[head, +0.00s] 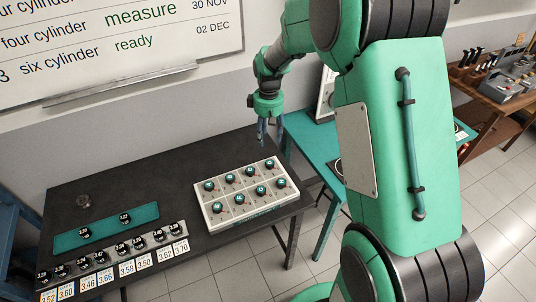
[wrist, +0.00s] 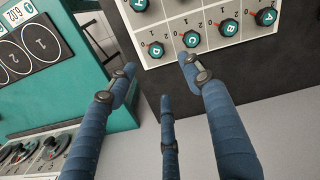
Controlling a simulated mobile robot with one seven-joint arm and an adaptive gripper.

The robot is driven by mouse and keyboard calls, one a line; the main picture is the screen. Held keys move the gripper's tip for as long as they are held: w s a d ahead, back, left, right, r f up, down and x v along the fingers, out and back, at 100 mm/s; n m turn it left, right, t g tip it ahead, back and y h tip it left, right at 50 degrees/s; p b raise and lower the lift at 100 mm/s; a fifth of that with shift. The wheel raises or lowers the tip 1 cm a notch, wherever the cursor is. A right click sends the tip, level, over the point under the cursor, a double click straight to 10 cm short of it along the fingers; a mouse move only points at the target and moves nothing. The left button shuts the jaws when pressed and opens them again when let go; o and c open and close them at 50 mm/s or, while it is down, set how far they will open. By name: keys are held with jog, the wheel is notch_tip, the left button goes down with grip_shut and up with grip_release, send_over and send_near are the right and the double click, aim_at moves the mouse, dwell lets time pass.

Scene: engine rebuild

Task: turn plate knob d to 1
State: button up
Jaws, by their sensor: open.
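The white knob panel (head: 240,209) lies on the dark bench, with two rows of teal-capped knobs. Knob D (wrist: 156,49) is at the end of the lettered row in the wrist view, beside knob C (wrist: 191,39). Its orange pointer mark shows on its upper left side; I cannot tell surely which number it points at. In the head view knob D (head: 270,164) is at the back right of the panel. My gripper (head: 270,141) hangs fingers down above the panel's back right corner. In the wrist view its blue fingers (wrist: 158,72) are spread, empty and apart from knob D.
A teal table (head: 310,150) stands right of the dark bench (head: 150,185); its edge is at the left in the wrist view. A teal tray (head: 105,229) with two black knobs and a row of numbered tags lie on the bench's left. The wall is behind.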

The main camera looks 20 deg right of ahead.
aim_at(269, 162)
jog(key=shift+w+d+f+p, duration=0.2)
jog(key=shift+w+d+f, duration=0.15)
jog(key=shift+f, duration=0.25)
jog(key=shift+w+d+f+p, duration=0.2)
jog(key=shift+w+f, duration=0.1)
jog(key=shift+f, duration=0.3)
jog(key=shift+f, duration=0.15)
notch_tip(269, 162, down, 14)
jog(key=shift+r+b, duration=0.25)
jog(key=shift+b, duration=0.3)
jog(key=c, duration=1.1)
